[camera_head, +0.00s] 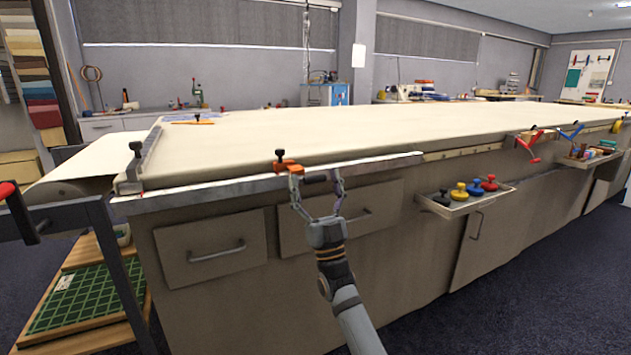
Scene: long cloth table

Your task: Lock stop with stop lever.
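The orange stop (288,167) sits on the metal rail along the front edge of the table, with a black knob (280,154) standing on top. A short black lever (318,178) sticks out to the right from the stop. My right gripper (316,180) comes up from below, in front of the rail. Its two fingers are spread, one tip on each side of the black lever. I cannot tell whether they touch it; the left fingertip overlaps the stop's lower edge in the picture. My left gripper is not in view.
The cloth-covered table (330,133) has a metal bar (149,155) with a black knob at its left end. Drawers with handles (217,252) lie below the rail. A small tray (463,203) with coloured knobs juts out at right. A green mat (85,298) lies on the lower-left shelf.

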